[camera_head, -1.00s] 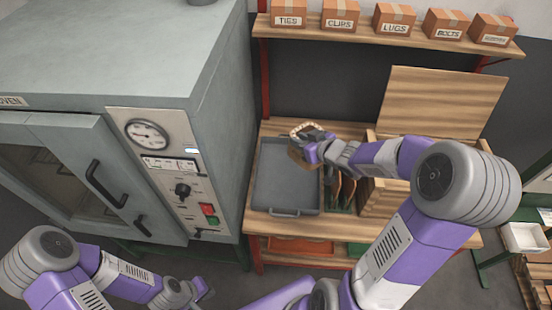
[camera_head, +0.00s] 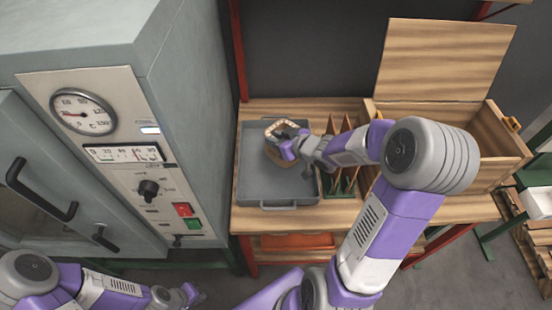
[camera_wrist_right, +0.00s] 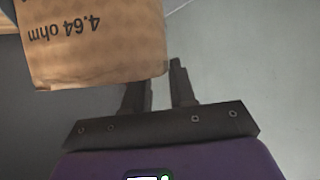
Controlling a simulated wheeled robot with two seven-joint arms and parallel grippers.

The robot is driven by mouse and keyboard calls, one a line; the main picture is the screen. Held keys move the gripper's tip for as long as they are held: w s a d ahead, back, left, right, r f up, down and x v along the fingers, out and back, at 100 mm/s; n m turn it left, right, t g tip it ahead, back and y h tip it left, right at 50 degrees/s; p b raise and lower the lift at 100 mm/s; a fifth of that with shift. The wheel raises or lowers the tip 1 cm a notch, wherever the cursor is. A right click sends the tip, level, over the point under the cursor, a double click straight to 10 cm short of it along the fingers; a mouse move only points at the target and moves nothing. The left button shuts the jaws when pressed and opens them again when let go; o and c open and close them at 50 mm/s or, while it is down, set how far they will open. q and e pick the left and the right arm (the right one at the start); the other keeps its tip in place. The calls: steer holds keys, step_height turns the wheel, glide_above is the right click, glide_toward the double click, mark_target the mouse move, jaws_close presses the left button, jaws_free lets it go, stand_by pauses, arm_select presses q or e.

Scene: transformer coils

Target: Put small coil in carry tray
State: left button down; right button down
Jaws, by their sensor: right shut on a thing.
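The small coil (camera_head: 268,154) is a tan, wrapped ring; its label reads "4.64 ohm" upside down in the right wrist view (camera_wrist_right: 95,50). My right gripper (camera_head: 284,147) is shut on the coil's wall, and its dark fingers also show in the wrist view (camera_wrist_right: 160,80). The gripper hides part of the coil. My left gripper (camera_head: 191,294) is low at the left, away from the bench; its jaws are too small to read.
A divided wooden rack (camera_head: 345,180) stands right of the tray. Beyond it is an open wooden box (camera_head: 455,150) with its lid raised. The grey oven (camera_head: 190,100) stands close on the left. The tray's front and left floor is clear.

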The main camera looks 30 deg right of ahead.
step_height(320, 180, down, 6)
steer(key=b, duration=0.3)
steer(key=shift+f, duration=0.1)
steer(key=c, duration=0.9)
jaws_free()
steer(key=shift+s+d+r, duration=0.15)
steer(key=shift+s+r, duration=0.15)
steer(key=shift+s, duration=0.1)
steer(key=shift+p+v, duration=2.65)
steer(key=shift+v, duration=2.9)
